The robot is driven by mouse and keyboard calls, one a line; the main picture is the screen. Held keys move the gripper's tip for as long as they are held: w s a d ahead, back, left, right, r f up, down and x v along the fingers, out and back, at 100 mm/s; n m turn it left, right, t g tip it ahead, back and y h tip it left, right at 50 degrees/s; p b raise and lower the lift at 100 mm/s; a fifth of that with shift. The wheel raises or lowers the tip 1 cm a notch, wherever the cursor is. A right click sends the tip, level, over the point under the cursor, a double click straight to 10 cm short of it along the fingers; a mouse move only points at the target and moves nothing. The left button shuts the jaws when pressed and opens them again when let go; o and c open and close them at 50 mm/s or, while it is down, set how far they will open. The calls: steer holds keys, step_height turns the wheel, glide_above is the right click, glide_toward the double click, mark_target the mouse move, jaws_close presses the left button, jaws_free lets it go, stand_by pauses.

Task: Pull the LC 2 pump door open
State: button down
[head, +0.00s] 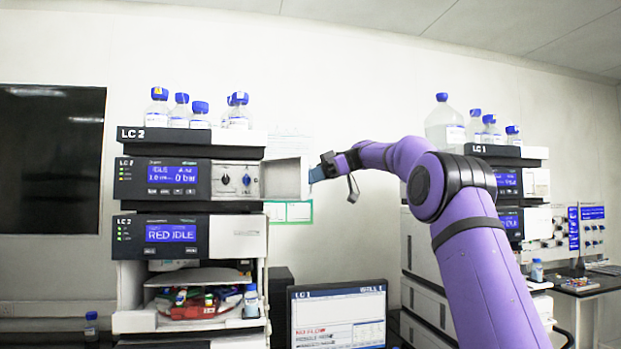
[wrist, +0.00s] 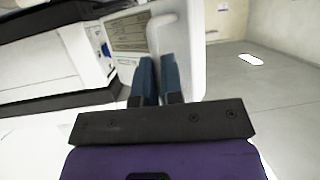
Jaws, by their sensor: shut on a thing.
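The LC 2 stack stands left of centre in the head view. Its pump module (head: 165,178) has a lit blue display, and two dark knobs (head: 236,180) show on its exposed front at the right. The pump door (head: 285,178) is a pale panel standing out to the right of the module, swung open. My gripper (head: 313,175) is at the door's outer right edge, shut on it. The exact contact is partly hidden by the fingers.
Blue-capped bottles (head: 180,111) stand on top of LC 2. A second module (head: 170,236) and an open bay (head: 200,300) with vials lie below. A monitor (head: 338,318) stands below my gripper. The LC 1 stack (head: 420,262) is behind my arm.

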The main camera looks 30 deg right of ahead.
steer(key=shift+w, duration=0.15)
stand_by(0.3)
steer(key=c, duration=1.6)
jaws_free()
steer(key=shift+w, duration=0.1)
steer(key=shift+d, duration=0.1)
steer(key=v, duration=1)
steer(key=shift+d+r, duration=0.2)
steer(key=shift+d, duration=0.1)
steer(key=shift+d, duration=0.1)
